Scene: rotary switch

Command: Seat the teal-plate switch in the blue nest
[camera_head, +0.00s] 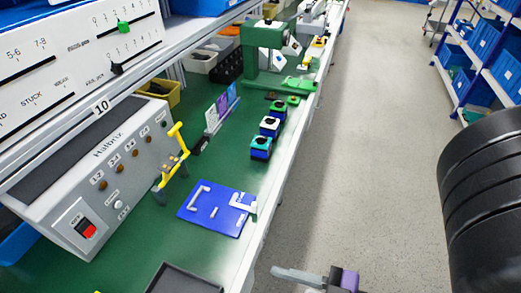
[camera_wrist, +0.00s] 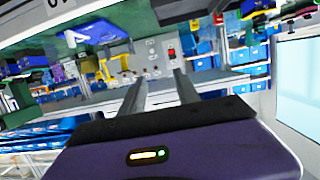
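The blue nest (camera_head: 212,222) is a flat blue plate with white corner brackets, lying on the green bench near its front edge in the head view. A blue plate with white marks, seemingly the nest (camera_wrist: 97,31), shows at the upper left of the wrist view. The teal-plate switch (camera_head: 260,147) is a small blue block with a teal top and dark knob, standing behind the nest. My gripper (camera_head: 285,274) is low at the bottom of the head view, off the bench's front edge and away from both. In the wrist view its fingers (camera_wrist: 160,83) are apart with nothing between them.
A similar switch with a pale top (camera_head: 270,126) and a green one (camera_head: 278,108) stand behind the teal one. A dark tray (camera_head: 185,282) is nearer. The aisle is clear.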

